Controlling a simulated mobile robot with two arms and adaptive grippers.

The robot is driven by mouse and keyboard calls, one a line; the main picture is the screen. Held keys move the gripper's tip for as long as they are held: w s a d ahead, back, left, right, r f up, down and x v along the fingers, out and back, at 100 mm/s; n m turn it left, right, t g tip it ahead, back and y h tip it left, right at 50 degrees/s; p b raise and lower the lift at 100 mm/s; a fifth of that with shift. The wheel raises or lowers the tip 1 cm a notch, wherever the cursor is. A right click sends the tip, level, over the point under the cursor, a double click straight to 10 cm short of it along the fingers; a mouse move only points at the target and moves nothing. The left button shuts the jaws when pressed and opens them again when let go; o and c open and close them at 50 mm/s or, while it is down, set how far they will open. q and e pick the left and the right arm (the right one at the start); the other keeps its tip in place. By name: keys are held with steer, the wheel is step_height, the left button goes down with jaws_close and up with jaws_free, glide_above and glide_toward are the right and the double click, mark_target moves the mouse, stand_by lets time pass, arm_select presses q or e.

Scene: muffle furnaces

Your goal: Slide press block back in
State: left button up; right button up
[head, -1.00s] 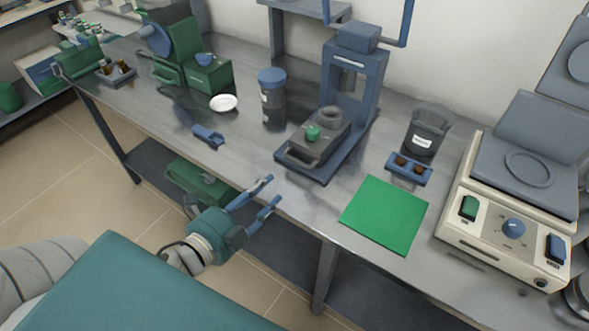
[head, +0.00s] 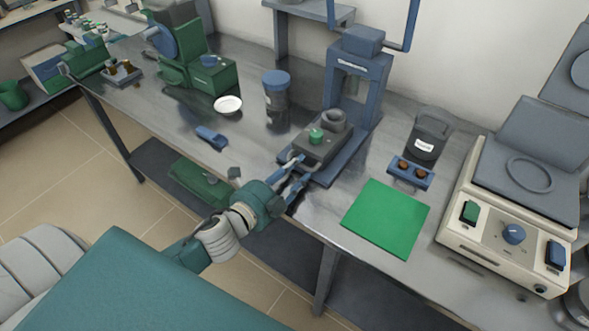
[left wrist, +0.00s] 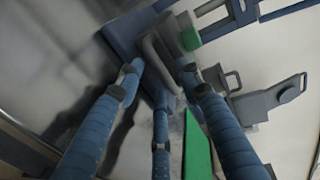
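The press block (head: 322,143) is a dark grey block with a green knob on top and a front handle. It sits on the blue base of the press (head: 354,75), out in front of the upright frame. My left gripper (head: 291,165) is at the block's front handle, above the bench edge. In the left wrist view its blue fingers (left wrist: 165,82) are spread apart, with the grey block (left wrist: 165,38) just beyond them. I cannot tell whether a finger touches the handle. My right gripper is not in view.
A green mat (head: 386,218) lies right of the press, with a blue holder (head: 410,174) and a dark container (head: 428,135) behind it. A beige hotplate-like device (head: 505,215) stands at far right. A blue-lidded jar (head: 277,95) and white dish (head: 228,104) stand left.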

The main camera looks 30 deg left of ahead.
mark_target(319, 144)
arm_select(q)
jaws_close()
steer(key=x, duration=0.3)
steer(key=r+p+x, duration=0.1)
steer(key=x, duration=0.3)
steer(key=r+x, duration=0.1)
steer(key=x, duration=0.3)
steer(key=shift+w+r+p, duration=0.1)
steer(key=shift+w+p, duration=0.2)
steer(key=shift+w, duration=0.1)
steer(key=shift+r, duration=0.1)
steer(key=shift+c, duration=1.3)
jaws_free()
steer(key=shift+o, duration=1.3)
steer(key=shift+w, duration=0.25)
steer(key=shift+s, duration=0.15)
